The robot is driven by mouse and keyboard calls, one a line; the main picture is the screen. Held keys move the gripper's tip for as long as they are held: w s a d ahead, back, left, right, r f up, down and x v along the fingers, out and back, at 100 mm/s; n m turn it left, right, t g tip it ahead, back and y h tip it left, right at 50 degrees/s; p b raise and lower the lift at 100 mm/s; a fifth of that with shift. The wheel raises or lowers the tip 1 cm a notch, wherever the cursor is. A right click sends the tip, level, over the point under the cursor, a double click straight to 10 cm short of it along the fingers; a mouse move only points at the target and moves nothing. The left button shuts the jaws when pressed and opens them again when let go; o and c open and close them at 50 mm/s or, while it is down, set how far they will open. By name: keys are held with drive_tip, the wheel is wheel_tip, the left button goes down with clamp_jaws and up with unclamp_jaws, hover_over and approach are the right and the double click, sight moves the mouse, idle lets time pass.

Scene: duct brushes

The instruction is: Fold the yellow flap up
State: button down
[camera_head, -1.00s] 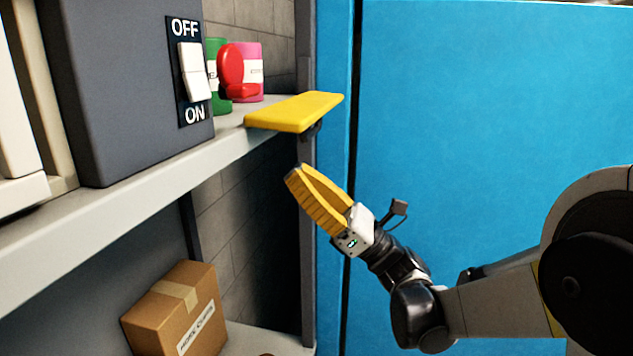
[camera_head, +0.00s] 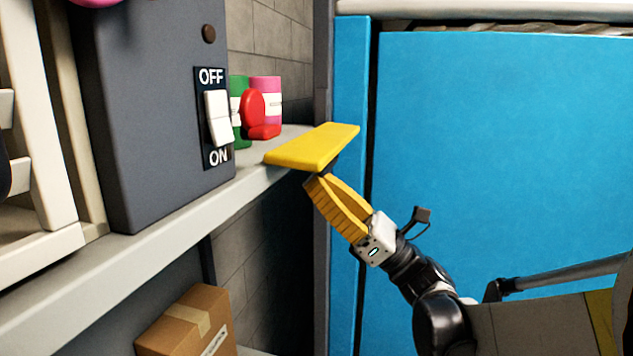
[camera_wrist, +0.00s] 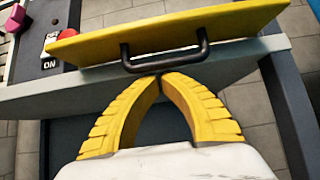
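The yellow flap (camera_head: 314,147) sticks out roughly level from the shelf's edge in the head view. In the wrist view the flap (camera_wrist: 180,30) spans the top, with a black handle (camera_wrist: 165,56) on its underside. My gripper (camera_head: 318,180) is just below the flap, pointing up at it. In the wrist view its yellow fingertips (camera_wrist: 161,76) meet, with nothing between them, right by the handle's lower bar. I cannot tell whether they touch the handle.
A grey box with an OFF/ON switch (camera_head: 218,118) stands on the shelf (camera_head: 150,215) to the left. A red object (camera_head: 256,112) and green and pink cans are behind the flap. A cardboard box (camera_head: 187,325) is below. A blue panel (camera_head: 500,150) is at right.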

sight(343, 140)
drive_tip(key=shift+s+d+r+g+h+p, duration=0.15)
drive_tip(key=shift+d+r+g+h+p, duration=0.25)
drive_tip(key=shift+h+p, duration=0.55)
drive_tip(key=d+r+g+h+p, duration=0.1)
drive_tip(key=h+p, duration=0.1)
drive_tip(key=p, duration=0.2)
drive_tip(key=d+r+g+h+p, duration=0.1)
drive_tip(key=r+h+p, duration=0.1)
drive_tip(key=p, duration=0.3)
drive_tip(key=s+d+r+g+h+p, duration=0.1)
drive_tip(key=r+h+p, duration=0.1)
drive_tip(key=h+p, duration=0.2)
drive_tip(key=shift+s+h, duration=0.1)
drive_tip(key=shift+h, duration=0.15)
drive_tip(key=r+h+p, duration=0.1)
drive_tip(key=h+p, duration=0.1)
drive_tip(key=shift+d+r+g+p, duration=0.1)
drive_tip(key=shift+r+g+p, duration=0.1)
drive_tip(key=shift+g+p, duration=0.15)
drive_tip(key=shift+a+r, duration=0.2)
drive_tip(key=shift+r, duration=0.5)
drive_tip(key=shift+a+r, duration=0.2)
drive_tip(key=shift+r, duration=0.45)
drive_tip(key=shift+w, duration=0.2)
